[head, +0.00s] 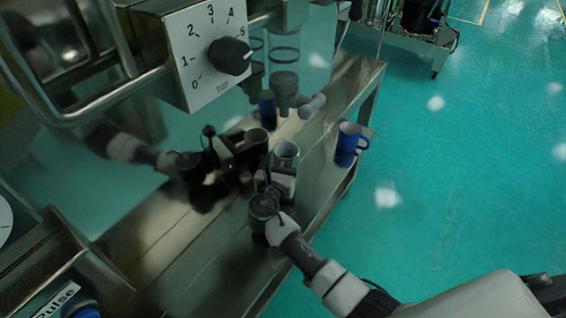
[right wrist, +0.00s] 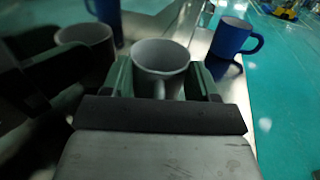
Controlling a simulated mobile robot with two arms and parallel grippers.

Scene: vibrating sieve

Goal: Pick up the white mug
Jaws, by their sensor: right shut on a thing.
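The white mug (head: 287,150) is upright at the metal table, with its open top showing. My right gripper (head: 281,168) is shut on it. In the right wrist view the white mug (right wrist: 161,56) sits between the two fingers of my right gripper (right wrist: 161,80), one on each side, with its handle toward the palm. The mug's lower part is hidden, so I cannot tell whether it touches the table. My left gripper is not in view.
A blue mug (head: 350,137) stands right of the white mug, near the table edge; it also shows in the right wrist view (right wrist: 231,37). A shiny steel machine with a dial (head: 230,56) stands at left and mirrors my arm and the mugs. Green floor lies right.

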